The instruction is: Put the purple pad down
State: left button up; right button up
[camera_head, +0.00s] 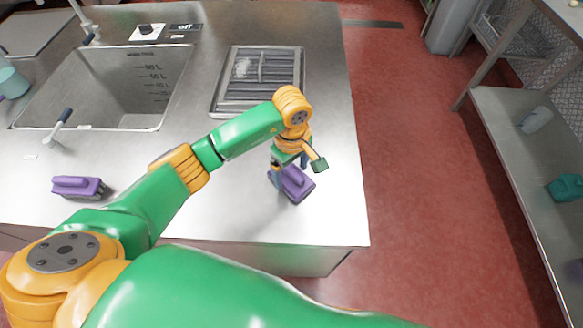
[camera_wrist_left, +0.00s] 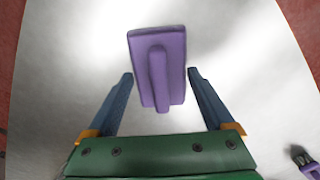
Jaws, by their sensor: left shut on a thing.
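A purple pad (camera_head: 296,187) with a raised handle is at my left gripper (camera_head: 289,170), over the front right part of the steel counter (camera_head: 335,200). My right gripper is not in view.
A sink (camera_head: 60,95) with taps is set in the counter at the left. A grated drain panel (camera_head: 228,105) lies behind my gripper. The counter ends at its right edge, with red floor (camera_head: 430,200) beyond. A metal shelf (camera_head: 520,160) stands far right.

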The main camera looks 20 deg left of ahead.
aim_at(292, 169)
pick_arm(q)
jog(key=shift+f, duration=0.15)
jog(key=o, duration=0.9)
jog(key=shift+r, duration=0.4)
notch_tip(292, 169, up, 6)
jog(key=shift+w+r+b, duration=0.1)
jog(key=shift+r+b, duration=0.05)
jog(key=shift+b, duration=0.6)
notch_tip(292, 169, up, 5)
jog(key=shift+r+p, duration=0.15)
jog(key=shift+p, duration=0.2)
